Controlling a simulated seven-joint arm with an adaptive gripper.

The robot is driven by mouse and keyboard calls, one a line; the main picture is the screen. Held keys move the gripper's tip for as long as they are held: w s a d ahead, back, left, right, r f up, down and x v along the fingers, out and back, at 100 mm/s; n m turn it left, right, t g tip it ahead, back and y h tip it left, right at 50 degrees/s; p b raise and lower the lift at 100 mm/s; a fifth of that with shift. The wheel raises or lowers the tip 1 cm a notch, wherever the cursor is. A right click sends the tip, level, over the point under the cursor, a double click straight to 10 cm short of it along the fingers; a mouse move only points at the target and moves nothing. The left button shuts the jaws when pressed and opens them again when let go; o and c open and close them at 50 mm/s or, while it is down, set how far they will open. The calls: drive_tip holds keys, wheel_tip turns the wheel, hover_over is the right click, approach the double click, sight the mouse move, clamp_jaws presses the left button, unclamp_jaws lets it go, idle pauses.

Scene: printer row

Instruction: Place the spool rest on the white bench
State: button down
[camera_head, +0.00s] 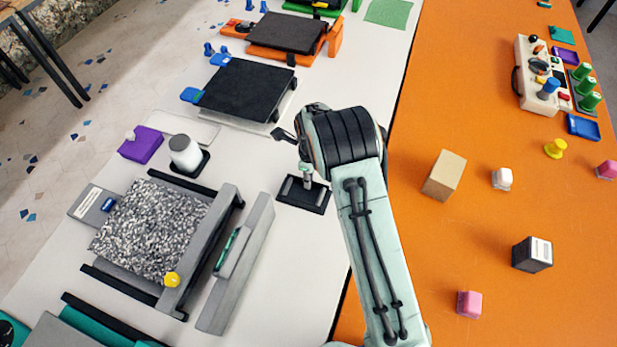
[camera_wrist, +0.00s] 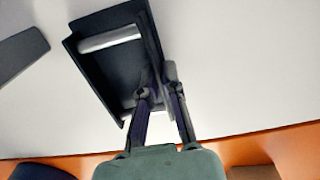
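The spool rest (camera_head: 318,208) is a shallow black tray at the right side of the white bench (camera_head: 285,290), just left of the orange surface. In the wrist view the spool rest (camera_wrist: 90,70) shows pale rollers across its inside and sits tilted in the picture. My gripper (camera_head: 307,182) is at its upper edge in the head view. In the wrist view my gripper (camera_wrist: 157,82) has one finger inside the tray and one outside, closed on a side wall. I cannot tell whether the tray's underside touches the bench.
A grey printer (camera_head: 150,228) and long grey bar (camera_head: 238,265) stand left of the tray. A black-plated printer (camera_head: 247,90) stands behind. A tan block (camera_head: 445,175) and several small items are on the orange surface (camera_head: 400,240). Bare bench lies in front of the tray.

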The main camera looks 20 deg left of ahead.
drive_tip(key=c, duration=1.2)
unclamp_jaws()
drive_tip(key=shift+c, duration=0.2)
wheel_tip(320, 180, up, 12)
drive_tip(key=shift+r, duration=0.15)
drive_tip(key=shift+w, duration=0.1)
drive_tip(key=s+d+r+n, duration=0.5)
drive_tip(key=d+r, duration=0.1)
drive_tip(key=d, duration=0.2)
drive_tip(key=s+d+r+n, duration=0.4)
drive_tip(key=d+r, duration=0.2)
drive_tip(key=d, duration=0.2)
drive_tip(key=s+d+n, duration=0.3)
drive_tip(key=s+n, duration=0.2)
drive_tip(key=s, duration=0.3)
drive_tip(key=s+d+n, duration=0.4)
drive_tip(key=s+n, duration=0.1)
drive_tip(key=s, duration=0.3)
drive_tip(key=shift+s+d+f+y, duration=0.2)
drive_tip(key=shift+s+y, duration=0.1)
drive_tip(key=shift+y, duration=0.1)
